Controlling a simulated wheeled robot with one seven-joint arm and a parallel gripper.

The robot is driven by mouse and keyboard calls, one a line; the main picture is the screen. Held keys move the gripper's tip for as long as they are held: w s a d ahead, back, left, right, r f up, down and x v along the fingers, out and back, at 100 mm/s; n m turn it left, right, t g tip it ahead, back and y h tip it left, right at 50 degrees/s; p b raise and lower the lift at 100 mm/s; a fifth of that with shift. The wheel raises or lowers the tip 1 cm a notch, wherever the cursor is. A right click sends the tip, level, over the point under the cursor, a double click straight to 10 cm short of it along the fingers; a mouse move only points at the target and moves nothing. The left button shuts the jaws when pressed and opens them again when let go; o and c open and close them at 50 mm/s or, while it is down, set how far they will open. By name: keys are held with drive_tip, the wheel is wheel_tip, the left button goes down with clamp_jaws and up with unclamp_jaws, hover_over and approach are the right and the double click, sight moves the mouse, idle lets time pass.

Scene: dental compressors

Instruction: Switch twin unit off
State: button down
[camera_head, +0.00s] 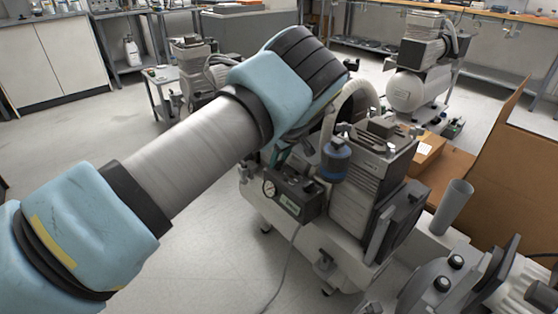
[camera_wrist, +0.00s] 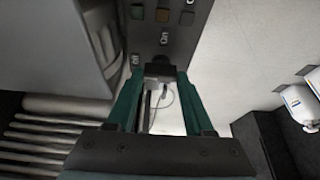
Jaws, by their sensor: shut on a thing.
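The twin unit (camera_head: 352,190), a compressor with finned blocks and a pale tank, stands in the middle of the head view. A dark control box (camera_head: 297,197) with a round gauge sits on its front left. My gripper (camera_head: 283,156) reaches down to the top of this box, partly hidden by my arm. In the wrist view, my gripper (camera_wrist: 160,76) has its green fingers on either side of a black switch knob (camera_wrist: 159,69) and is shut on it. "Off" and "On" markings show on the grey panel (camera_wrist: 178,30) beside the knob.
A blue-bodied filter (camera_head: 336,158) and a pale hose (camera_head: 357,92) are close to the right of my gripper. An open cardboard box (camera_head: 500,150) stands at the right. Another compressor (camera_head: 418,75) stands behind. Floor at the left front is clear.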

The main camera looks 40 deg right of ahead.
drive_tip(key=shift+s, duration=0.1)
drive_tip(key=shift+c, duration=1.4)
unclamp_jaws()
drive_tip(key=v, duration=1)
drive_tip(key=shift+r, duration=0.4)
